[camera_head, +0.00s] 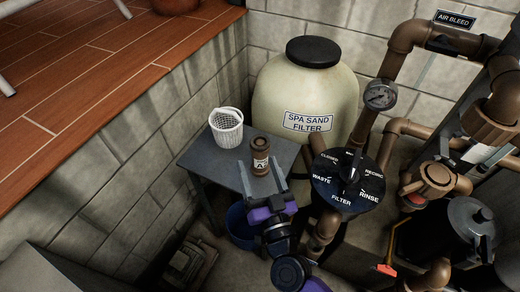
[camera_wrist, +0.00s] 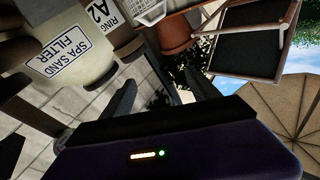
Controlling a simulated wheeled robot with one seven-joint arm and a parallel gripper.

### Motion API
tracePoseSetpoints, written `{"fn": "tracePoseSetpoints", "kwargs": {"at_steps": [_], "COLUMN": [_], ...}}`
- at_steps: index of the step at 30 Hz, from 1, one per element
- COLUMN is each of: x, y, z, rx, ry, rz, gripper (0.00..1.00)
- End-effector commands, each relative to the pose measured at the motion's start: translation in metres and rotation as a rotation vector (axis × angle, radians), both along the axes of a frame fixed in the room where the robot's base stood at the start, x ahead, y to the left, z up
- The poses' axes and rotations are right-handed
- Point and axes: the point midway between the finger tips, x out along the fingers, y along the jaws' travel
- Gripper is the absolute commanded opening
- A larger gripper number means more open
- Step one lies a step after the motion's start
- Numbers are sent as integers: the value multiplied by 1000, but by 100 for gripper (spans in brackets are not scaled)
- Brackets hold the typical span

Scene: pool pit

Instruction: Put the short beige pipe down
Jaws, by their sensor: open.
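The short pipe (camera_head: 261,156) looks brown in the head view, with a white label, and stands upright on a small grey table (camera_head: 205,159). My gripper (camera_head: 262,178) is open and empty on the near side of the pipe. In the head view its two fingers flank the pipe's lower part, but I cannot tell whether they touch it. In the wrist view my gripper (camera_wrist: 160,92) shows its fingers spread with nothing between them.
A white basket (camera_head: 227,130) stands on the table, left of the pipe. The spa sand filter tank (camera_head: 308,90) is behind, and a black valve dial (camera_head: 347,181) is close on the right. A blue bucket (camera_head: 240,226) is below. Block walls and a wooden deck (camera_head: 90,75) border the left.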

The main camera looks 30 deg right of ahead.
Motion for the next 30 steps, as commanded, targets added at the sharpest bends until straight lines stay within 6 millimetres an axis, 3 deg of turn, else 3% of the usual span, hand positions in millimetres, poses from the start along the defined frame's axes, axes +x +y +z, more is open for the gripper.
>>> {"fn": "tracePoseSetpoints", "kwargs": {"at_steps": [1,3,7,9,17,30], "x": [16,29,29,25,32,83], "y": [-2,-8,-23,-29,-37,-48], "z": [0,-15,-56,-67,-67,-74], "rx": [-2,-20,-75,-110,-198,-196], "ry": [19,66,179,220,251,249], "rz": [-33,-82,-158,-185,-213,-211], "gripper": [70,70,70,70,70,70]}}
